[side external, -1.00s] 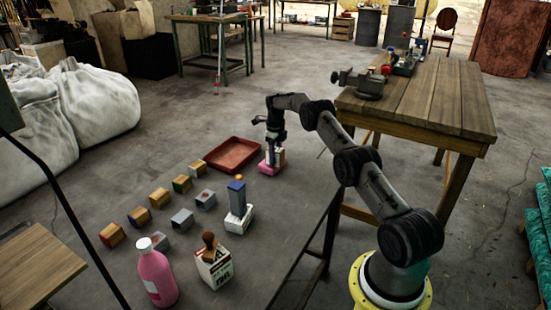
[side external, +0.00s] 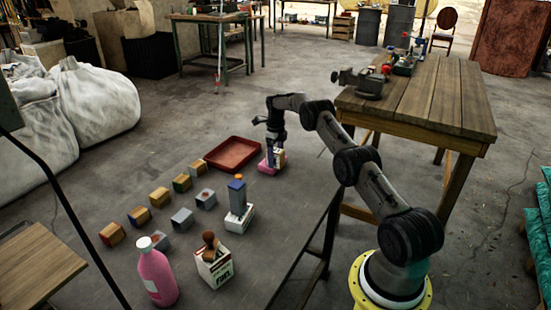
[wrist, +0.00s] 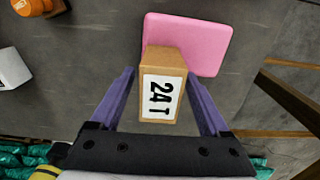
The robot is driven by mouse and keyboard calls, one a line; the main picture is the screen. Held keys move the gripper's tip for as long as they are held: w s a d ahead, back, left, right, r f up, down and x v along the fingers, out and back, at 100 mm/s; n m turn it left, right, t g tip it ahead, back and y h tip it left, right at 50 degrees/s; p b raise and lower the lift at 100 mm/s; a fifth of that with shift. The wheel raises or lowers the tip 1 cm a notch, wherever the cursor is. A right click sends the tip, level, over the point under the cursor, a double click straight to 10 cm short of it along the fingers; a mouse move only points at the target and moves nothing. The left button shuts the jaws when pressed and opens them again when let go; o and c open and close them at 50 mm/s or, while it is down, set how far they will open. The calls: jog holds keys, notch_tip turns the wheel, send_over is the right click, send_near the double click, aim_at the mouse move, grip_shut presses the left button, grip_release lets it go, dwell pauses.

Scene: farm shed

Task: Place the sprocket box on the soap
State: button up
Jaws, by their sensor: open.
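The sprocket box (wrist: 162,84), tan cardboard with a white "24 T" label, stands between the fingers of my gripper (wrist: 162,76) in the wrist view. The fingers are open, with a gap at each side of the box. The soap (wrist: 190,40) is a pink rounded slab just beyond and partly behind the box. In the side external view the box (side external: 279,156) appears to stand on the soap (side external: 266,169), with my gripper (side external: 273,144) at it. Their contact is hidden.
A red tray (side external: 233,154) lies just left of the soap. Several small boxes, a pink bottle (side external: 157,276) and a white carton (side external: 214,266) occupy the table's near part.

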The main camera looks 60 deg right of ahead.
aim_at(275, 150)
notch_tip(275, 150, up, 12)
jog(key=shift+f, duration=0.1)
jog(key=s+a+r+n+t, duration=0.2)
jog(key=a+r+n, duration=1)
jog(key=a+r, duration=0.6)
jog(key=s+a+r+n+t+h, duration=0.1)
jog(key=s+a+r+n, duration=0.6)
jog(key=s+a+n, duration=0.3)
jog(key=s+a+f+n+t, duration=0.1)
jog(key=s+a+f+n, duration=0.1)
jog(key=s+a+n, duration=0.2)
jog(key=s+a+f+n, duration=0.3)
jog(key=s+a+n, duration=0.1)
jog(key=s, duration=0.6)
jog(key=s+a+f+n+t+y, duration=0.1)
jog(key=s+a+f+n, duration=0.1)
jog(key=s+a+n, duration=0.2)
jog(key=s+n, duration=0.2)
jog(key=s, duration=0.2)
jog(key=shift+f+t, duration=0.3)
jog(key=shift+f, duration=0.05)
